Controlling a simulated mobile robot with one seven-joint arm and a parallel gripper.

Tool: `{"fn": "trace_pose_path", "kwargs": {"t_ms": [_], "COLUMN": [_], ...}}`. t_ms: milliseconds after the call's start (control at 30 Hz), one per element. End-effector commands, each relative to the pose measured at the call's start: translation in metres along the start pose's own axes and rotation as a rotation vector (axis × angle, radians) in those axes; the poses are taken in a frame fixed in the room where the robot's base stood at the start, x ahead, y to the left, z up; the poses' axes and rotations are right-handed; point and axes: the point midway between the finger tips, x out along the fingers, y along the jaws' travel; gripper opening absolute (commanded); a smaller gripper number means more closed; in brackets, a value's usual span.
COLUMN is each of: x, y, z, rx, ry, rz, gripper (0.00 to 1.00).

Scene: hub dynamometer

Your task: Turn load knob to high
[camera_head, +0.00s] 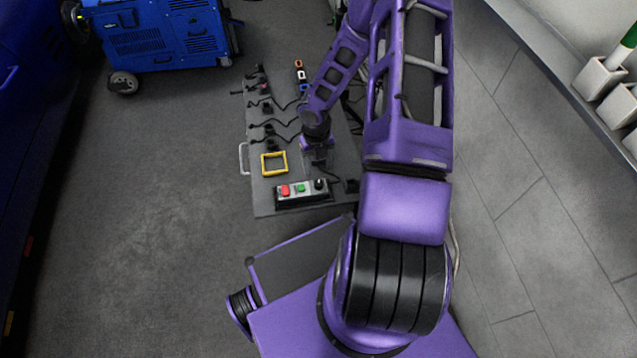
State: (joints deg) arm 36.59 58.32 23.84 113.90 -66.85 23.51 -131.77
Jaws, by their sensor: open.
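A small control box (308,196) sits near the front end of a grey board. It carries a red button, a green button and, at its right end, a small black knob (320,184), which I take for the load knob. The knob's pointer and any markings are too small to read. My gripper (319,163) is over the board, pointing down, just behind the knob in the picture. It is open and looks empty. I cannot tell its height above the board, and no contact with the knob shows.
The grey board (262,203) also carries a yellow square frame (274,153) and several black plugs with cables at left. A blue machine (150,40) stands at the upper left. A wall ledge with white holders (598,78) is at right. The floor left of the board is clear.

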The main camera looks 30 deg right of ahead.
Motion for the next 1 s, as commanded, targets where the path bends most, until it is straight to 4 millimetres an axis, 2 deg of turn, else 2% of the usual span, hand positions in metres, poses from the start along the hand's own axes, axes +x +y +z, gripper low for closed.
{"fn": "trace_pose_path", "kwargs": {"t_ms": [33,100,333,500,800,867,1000], "x": [0.016,0.030,0.067,0.079,0.081,0.081,0.081], "y": [0.001,0.001,0.000,0.000,0.000,0.000,0.000], "z": [0.000,-0.001,0.000,0.001,0.001,0.001,0.001], "rx": [0.001,-0.001,0.001,0.002,0.002,0.002,0.002], "ry": [0.001,0.002,0.000,-0.001,-0.001,-0.001,-0.001], "rz": [0.001,0.000,0.000,0.000,0.000,0.000,0.000], "gripper": [0.67,0.67,0.67,0.67,0.67,0.59,0.34]}}
